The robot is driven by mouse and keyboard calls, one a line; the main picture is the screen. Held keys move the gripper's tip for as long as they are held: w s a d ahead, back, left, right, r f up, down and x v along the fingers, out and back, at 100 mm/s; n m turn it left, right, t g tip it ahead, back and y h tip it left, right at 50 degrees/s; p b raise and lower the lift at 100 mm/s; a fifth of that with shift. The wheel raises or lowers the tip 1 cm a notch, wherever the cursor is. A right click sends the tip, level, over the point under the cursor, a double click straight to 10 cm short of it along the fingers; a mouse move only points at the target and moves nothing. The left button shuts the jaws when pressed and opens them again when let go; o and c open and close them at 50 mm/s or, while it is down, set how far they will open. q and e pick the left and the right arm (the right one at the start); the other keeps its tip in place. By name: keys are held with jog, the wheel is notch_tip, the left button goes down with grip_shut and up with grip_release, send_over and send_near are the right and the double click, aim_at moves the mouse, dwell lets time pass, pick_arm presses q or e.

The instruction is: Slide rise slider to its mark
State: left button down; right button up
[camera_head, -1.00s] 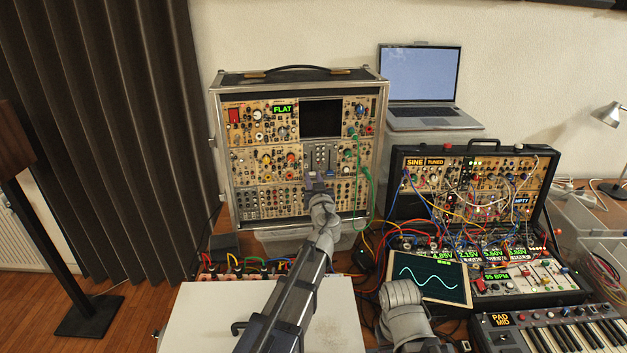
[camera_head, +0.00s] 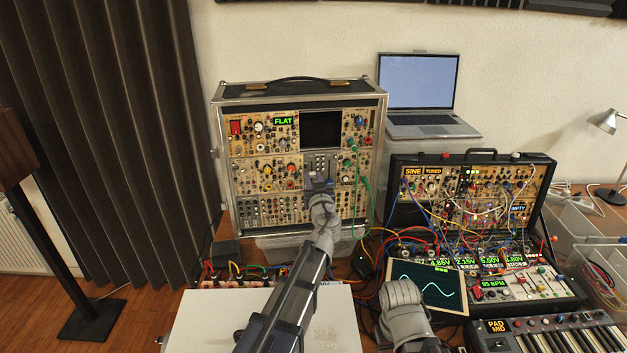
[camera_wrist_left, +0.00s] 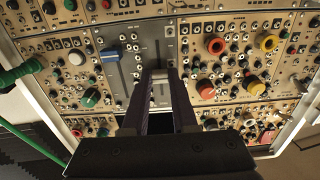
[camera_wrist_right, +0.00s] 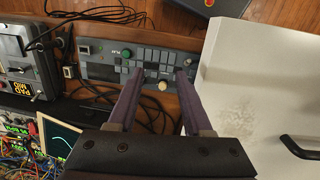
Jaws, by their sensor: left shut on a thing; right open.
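A grey slider panel (camera_head: 322,161) sits in the middle of the tall synth case (camera_head: 229,183). My left gripper (camera_head: 318,184) is at the lower part of this panel. In the left wrist view, my left gripper (camera_wrist_left: 160,76) is shut on a slider cap on the grey panel (camera_wrist_left: 139,37), taken to be the rise slider; the fingers mostly hide the cap. A blue-capped slider (camera_wrist_left: 110,55) stands beside it, apart from the fingers. Labels and the mark cannot be read. My right gripper (camera_wrist_right: 157,76) is open and empty in the right wrist view.
A green cable (camera_head: 361,190) hangs just right of the panel. Knobs and jacks surround it. A display reads FLAT (camera_head: 283,121). A second, black synth case (camera_head: 548,190) with many cables stands at right, with a laptop (camera_head: 417,82) behind. A white surface (camera_head: 215,325) lies in front.

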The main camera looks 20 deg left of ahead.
pick_arm(q)
jog(key=shift+f, duration=0.1)
jog(key=c, duration=0.7)
grip_release()
jog(key=shift+s, duration=0.1)
jog(key=v, duration=0.7)
jog(key=shift+s+d, duration=0.15)
jog(key=shift+s, duration=0.15)
